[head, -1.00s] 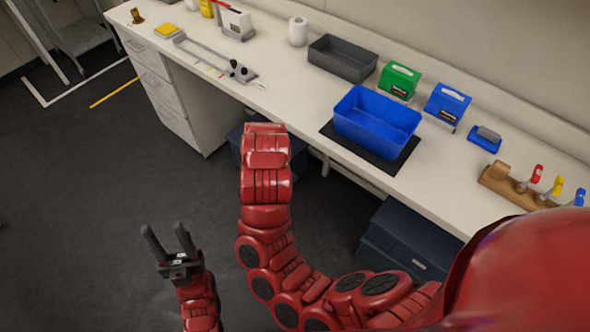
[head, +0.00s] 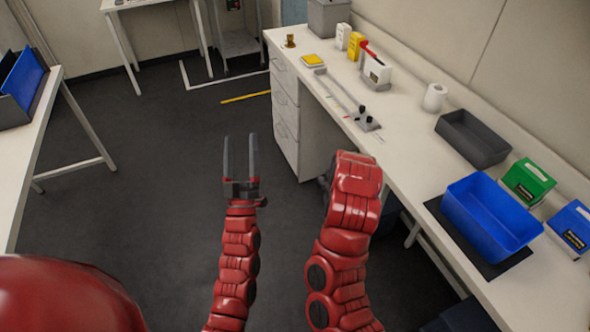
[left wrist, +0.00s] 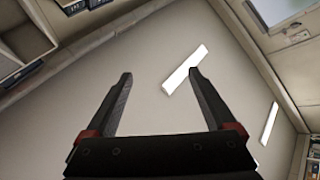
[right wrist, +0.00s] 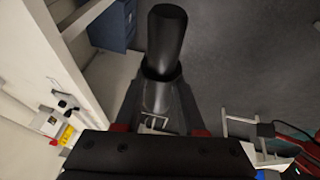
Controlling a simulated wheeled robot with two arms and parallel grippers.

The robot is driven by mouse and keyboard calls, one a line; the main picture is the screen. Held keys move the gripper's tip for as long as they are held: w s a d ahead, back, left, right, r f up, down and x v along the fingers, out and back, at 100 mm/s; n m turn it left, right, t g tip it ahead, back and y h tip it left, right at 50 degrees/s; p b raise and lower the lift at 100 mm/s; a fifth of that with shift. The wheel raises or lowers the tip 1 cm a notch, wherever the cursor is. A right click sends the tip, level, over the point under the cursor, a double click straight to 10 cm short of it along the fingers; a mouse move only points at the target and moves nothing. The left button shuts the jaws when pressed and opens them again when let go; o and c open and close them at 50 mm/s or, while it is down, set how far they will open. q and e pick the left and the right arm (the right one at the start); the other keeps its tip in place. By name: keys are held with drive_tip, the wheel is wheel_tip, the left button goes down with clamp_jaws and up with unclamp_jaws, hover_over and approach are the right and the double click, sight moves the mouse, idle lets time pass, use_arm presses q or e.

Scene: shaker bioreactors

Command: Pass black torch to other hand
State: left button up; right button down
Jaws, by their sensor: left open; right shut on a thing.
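The black torch (right wrist: 166,45) shows in the right wrist view as a dark cylinder with a wider end pointing away from the wrist. My right gripper (right wrist: 160,97) is shut on it, with a finger on each side. In the head view the torch and the right gripper are hidden behind my right forearm. My left gripper (head: 239,142) is open and empty, pointing up over the floor, left of my right arm. In the left wrist view the left gripper (left wrist: 161,73) shows two spread fingers with nothing between them. The two grippers are apart.
A long white bench (head: 409,153) runs along the right, with a blue bin (head: 490,222), a grey tray (head: 473,140) and a paper roll (head: 434,97). Another table (head: 32,165) stands at the left. The floor (head: 140,200) between them is clear.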

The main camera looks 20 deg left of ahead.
use_arm(q)
drive_tip(key=w+f+n+g+h, duration=0.2)
drive_tip(key=w+g+h, duration=0.4)
drive_tip(key=w, duration=0.6)
drive_tip(key=m+g+h, duration=0.4)
drive_tip(key=g+h, duration=0.4)
drive_tip(key=g, duration=0.5)
approach(320, 180)
drive_tip(key=x, duration=1.1)
